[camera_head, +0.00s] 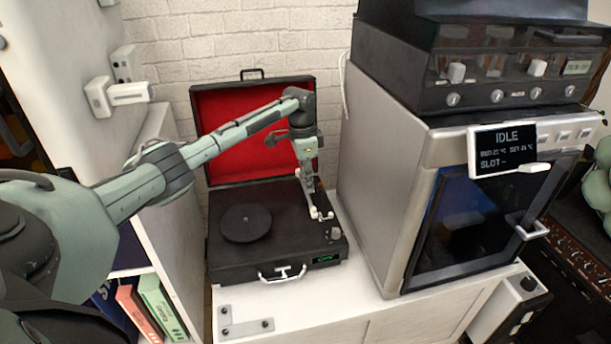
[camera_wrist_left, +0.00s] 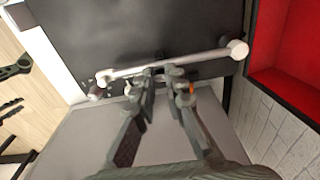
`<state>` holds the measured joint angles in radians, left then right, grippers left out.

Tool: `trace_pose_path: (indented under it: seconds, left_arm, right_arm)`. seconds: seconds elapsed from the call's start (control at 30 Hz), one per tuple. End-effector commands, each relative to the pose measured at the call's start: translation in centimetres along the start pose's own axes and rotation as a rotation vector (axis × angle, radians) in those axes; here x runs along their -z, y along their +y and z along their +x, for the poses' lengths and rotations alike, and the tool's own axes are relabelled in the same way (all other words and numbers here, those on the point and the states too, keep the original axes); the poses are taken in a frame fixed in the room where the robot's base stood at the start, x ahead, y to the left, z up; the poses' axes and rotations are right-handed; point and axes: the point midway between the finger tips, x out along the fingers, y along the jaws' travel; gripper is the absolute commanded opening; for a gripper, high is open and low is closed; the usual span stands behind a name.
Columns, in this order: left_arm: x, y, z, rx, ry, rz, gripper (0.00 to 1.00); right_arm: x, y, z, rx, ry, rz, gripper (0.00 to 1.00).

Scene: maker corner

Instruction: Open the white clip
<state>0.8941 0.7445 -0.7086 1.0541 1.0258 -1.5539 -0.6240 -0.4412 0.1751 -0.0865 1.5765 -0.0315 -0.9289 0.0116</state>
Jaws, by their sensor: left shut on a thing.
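The record player (camera_head: 225,263) stands open on the white cabinet, its red-lined lid up. Its white tonearm (camera_head: 322,208) lies along the right side of the deck; it also crosses the left wrist view (camera_wrist_left: 200,60). My left gripper (camera_head: 316,188) reaches down over the tonearm. In the left wrist view its two dark fingertips (camera_wrist_left: 162,73) are close together at the tonearm's middle, shut on a small part there, which I take for the white clip. The fingers mostly hide the clip, and I cannot tell whether it is open. My right gripper is not in view.
A metal-sided machine (camera_head: 385,180) with an IDLE display (camera_head: 503,149) stands close on the right, a dark control unit (camera_head: 480,75) on top. A white shelf (camera_head: 60,60) stands left. The black platter (camera_head: 246,223) is empty. The cabinet top (camera_head: 330,305) in front is mostly clear.

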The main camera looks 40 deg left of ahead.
Motion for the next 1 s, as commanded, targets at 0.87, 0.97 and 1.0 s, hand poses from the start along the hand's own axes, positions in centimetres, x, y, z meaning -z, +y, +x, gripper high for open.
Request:
trace_pose_path:
  seconds: [0.87, 0.97, 1.0]
  left_arm:
    - [1.19, 0.06, -0.15, -0.002, -0.309, 0.001, 0.00]
    - [1.18, 0.06, -0.15, -0.002, -0.308, 0.001, 0.00]
    - [1.18, 0.06, -0.14, -0.002, -0.308, 0.001, 0.00]
  right_arm:
    - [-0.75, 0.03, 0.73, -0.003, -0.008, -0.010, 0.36]
    - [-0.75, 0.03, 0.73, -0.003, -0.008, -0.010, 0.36]
    - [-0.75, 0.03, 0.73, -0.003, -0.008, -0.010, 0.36]
